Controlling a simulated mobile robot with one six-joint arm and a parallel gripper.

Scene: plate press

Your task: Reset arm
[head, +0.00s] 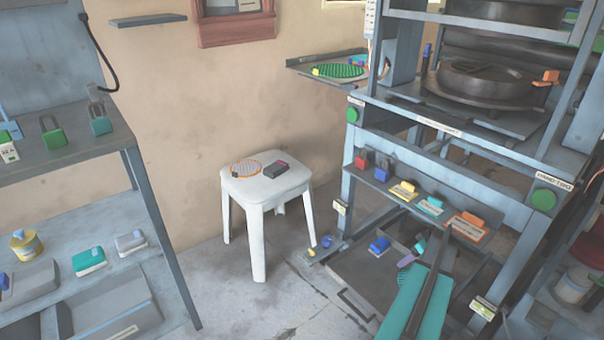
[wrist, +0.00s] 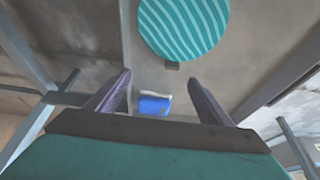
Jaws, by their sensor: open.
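My gripper (head: 410,253) is at the low front of the press (head: 462,185), above the dark floor-level tray (head: 358,272) in the head view. My teal arm link reaches up to it from the bottom edge. In the wrist view, the two purple fingers of my gripper (wrist: 160,77) stand apart with nothing between their tips. A blue block with a white edge (wrist: 153,105) shows beyond the gap, apart from the fingers. A teal striped disc (wrist: 183,28) is at the top of that view. Part of the gripper is hard to make out in the head view.
A shelf of coloured blocks (head: 435,210) crosses the press just above my gripper. A blue block (head: 379,245) lies close to its left. A white stool (head: 266,185) stands left of the press, and a shelving unit (head: 70,155) is at far left. Floor between them is clear.

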